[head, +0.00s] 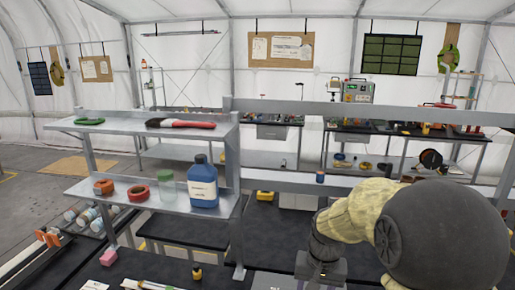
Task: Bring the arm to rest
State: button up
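My arm fills the lower right of the head view, with a large dark grey rounded joint and a beige link bent down to the left. It ends in a dark wrist, with the grey body of my gripper (321,268) below it, over the dark worktop. The fingertips do not show clearly, so I cannot tell whether my gripper is open or shut, or whether it holds anything.
A metal shelf unit at left carries a green tape ring (89,121) and a red-handled brush (181,123) above. Below are an orange roll (104,187), a red roll (139,193), a glass jar (166,188) and a blue bottle (203,183). Workbenches stand behind.

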jog(key=s+d+f+n+t, duration=0.1)
jog(key=s+f+n+t, duration=0.1)
jog(key=s, duration=0.8)
jog(key=shift+s+d+f+n+h, duration=0.3)
jog(key=shift+s+f, duration=0.1)
jog(key=shift+f, duration=0.15)
dwell(1.7)
